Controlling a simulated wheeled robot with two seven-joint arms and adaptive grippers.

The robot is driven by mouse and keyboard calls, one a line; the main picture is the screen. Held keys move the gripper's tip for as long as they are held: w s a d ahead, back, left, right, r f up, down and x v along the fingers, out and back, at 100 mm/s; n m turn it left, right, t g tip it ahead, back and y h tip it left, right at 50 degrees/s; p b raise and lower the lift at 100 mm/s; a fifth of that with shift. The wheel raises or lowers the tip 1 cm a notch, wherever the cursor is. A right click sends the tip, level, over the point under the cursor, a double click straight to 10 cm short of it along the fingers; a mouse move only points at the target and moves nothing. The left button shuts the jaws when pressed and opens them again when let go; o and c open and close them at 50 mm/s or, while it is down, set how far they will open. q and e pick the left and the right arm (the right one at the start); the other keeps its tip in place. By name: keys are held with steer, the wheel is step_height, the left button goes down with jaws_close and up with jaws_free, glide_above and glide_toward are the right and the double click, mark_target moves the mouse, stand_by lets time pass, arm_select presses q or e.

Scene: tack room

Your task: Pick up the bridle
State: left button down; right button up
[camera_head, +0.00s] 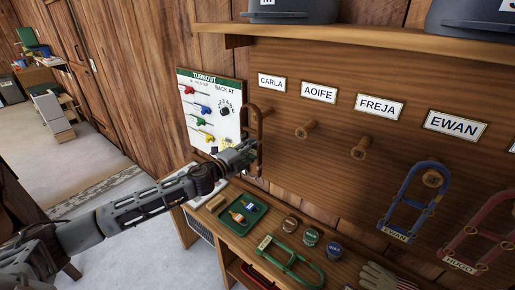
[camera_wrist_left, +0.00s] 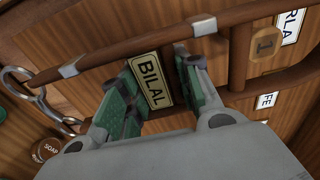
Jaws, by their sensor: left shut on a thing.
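A brown bridle (camera_head: 260,120) with metal rings is upright in front of the wall board, left of the bare pegs and below the CARLA sign. My left gripper (camera_head: 240,157) is at its lower end. In the left wrist view, the green-padded fingers (camera_wrist_left: 154,92) are shut on the bridle at its BILAL name plate (camera_wrist_left: 150,81). A peg end marked 1 (camera_wrist_left: 265,42) shows beside the bridle's strap. I cannot tell whether the bridle rests on that peg. My right gripper is out of view.
Two bare pegs (camera_head: 306,129) are under AOIFE and FREJA. A blue bridle (camera_head: 410,204) and a red bridle (camera_head: 462,241) hang at right. The bench holds a green tray (camera_head: 256,222), several tins (camera_head: 310,237) and a green bridle (camera_head: 286,257). A shelf (camera_head: 390,43) juts out above.

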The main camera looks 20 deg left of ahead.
arm_select(q)
steer(key=b+v, duration=0.6)
steer(key=v, duration=0.5)
steer(key=shift+s+b, duration=0.4)
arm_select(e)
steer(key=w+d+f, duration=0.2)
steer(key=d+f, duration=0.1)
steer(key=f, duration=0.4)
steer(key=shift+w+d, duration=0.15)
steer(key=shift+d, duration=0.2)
